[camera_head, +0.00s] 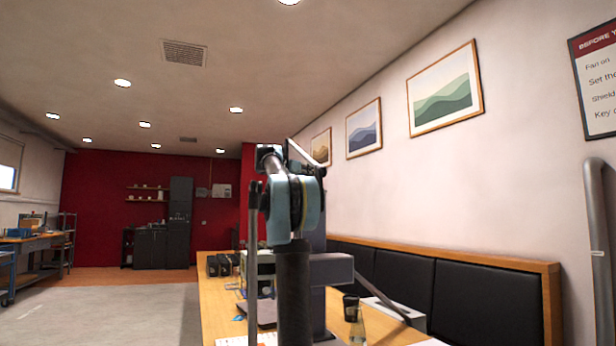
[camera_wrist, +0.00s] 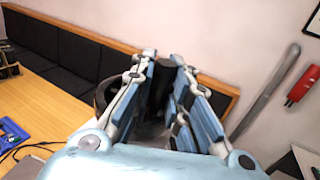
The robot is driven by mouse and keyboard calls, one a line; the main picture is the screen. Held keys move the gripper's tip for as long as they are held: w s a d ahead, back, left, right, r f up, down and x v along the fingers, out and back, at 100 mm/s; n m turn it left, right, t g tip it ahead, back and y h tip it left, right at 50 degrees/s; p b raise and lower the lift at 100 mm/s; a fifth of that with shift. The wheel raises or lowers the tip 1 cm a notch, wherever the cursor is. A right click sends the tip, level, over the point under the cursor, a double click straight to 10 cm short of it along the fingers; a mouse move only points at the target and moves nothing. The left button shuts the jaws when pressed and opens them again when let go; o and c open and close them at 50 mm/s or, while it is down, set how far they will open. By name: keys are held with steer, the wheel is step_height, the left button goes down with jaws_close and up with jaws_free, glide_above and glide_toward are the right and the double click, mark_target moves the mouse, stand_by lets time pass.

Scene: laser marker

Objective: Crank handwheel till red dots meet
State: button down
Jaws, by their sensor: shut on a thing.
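In the wrist view my gripper (camera_wrist: 163,62) is shut on the dark upright handle (camera_wrist: 164,76) of the handwheel, with one finger on each side. Part of the handwheel's dark round rim (camera_wrist: 104,92) shows left of the fingers; the rest is hidden behind them. In the head view my own arm stands in front of the laser marker, whose grey body (camera_head: 340,270) shows partly beside it. My gripper and the handwheel cannot be made out there. No red dots are visible in either view.
The wooden table (camera_head: 222,312) carries black boxes (camera_head: 219,265), a black cup (camera_head: 350,306) and a clear bottle (camera_head: 357,330). A black padded bench (camera_head: 460,295) runs along the right wall. A blue item (camera_wrist: 12,134) with a cable lies on the table at the wrist view's left.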

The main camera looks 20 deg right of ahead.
steer(key=shift+s+d+n+t+y, duration=0.1)
steer(key=shift+d+n+t+y, duration=0.1)
steer(key=shift+n+t+y, duration=0.6)
steer(key=shift+s+d+n+t+y, duration=0.15)
steer(key=shift+n+t+y, duration=0.35)
steer(key=shift+t, duration=0.6)
